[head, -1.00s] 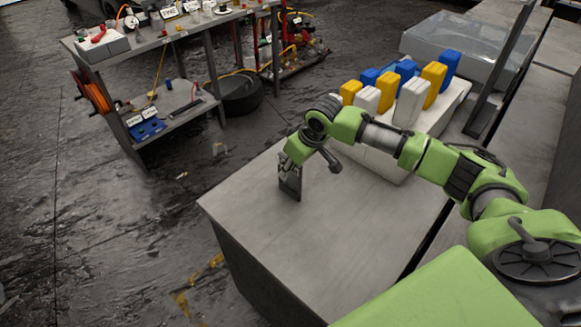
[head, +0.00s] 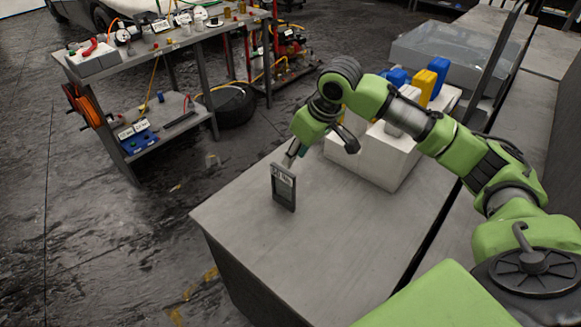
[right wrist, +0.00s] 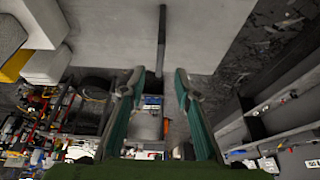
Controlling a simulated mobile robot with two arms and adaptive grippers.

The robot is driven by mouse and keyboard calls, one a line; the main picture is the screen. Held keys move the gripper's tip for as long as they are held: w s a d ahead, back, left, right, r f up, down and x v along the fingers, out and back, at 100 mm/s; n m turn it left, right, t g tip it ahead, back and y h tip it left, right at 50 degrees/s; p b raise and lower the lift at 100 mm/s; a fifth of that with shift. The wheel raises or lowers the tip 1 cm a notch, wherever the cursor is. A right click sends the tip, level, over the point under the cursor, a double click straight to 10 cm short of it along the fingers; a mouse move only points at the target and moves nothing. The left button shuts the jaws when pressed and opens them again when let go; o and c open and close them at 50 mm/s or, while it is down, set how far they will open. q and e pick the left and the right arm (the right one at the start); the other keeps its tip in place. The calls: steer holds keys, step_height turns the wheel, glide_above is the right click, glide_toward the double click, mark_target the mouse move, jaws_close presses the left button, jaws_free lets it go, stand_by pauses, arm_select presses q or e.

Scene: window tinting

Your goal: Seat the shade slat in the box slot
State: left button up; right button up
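A thin dark grey panel with a pale label near its top, which looks like the shade slat (head: 284,190), stands about upright on the grey table near its left end. In the right wrist view a dark narrow strip (right wrist: 161,40), likely the same panel edge-on, lies beyond the fingertips. I cannot make out a box slot. My left gripper is not in view.
The grey table (head: 335,245) is bare in front of the panel. A white block (head: 370,158) with blue, yellow and white bottles (head: 425,88) stands behind my right arm. A clear-lidded case (head: 445,50) is farther back. A tool cart (head: 112,68) stands at the left.

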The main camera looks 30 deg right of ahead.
mark_target(283, 177)
steer(key=p+x, duration=0.4)
steer(key=x, duration=0.3)
steer(key=shift+w+p, duration=0.25)
steer(key=shift+p, duration=0.1)
steer(key=x, duration=0.1)
steer(key=p+x, duration=0.1)
steer(key=x, duration=0.1)
steer(key=p+x, duration=0.1)
steer(key=shift+s+a+f, duration=0.1)
steer(key=shift+s+f, duration=0.15)
steer(key=shift+f, duration=0.25)
steer(key=shift+w+f, duration=0.1)
steer(key=shift+f, duration=0.15)
jaws_close()
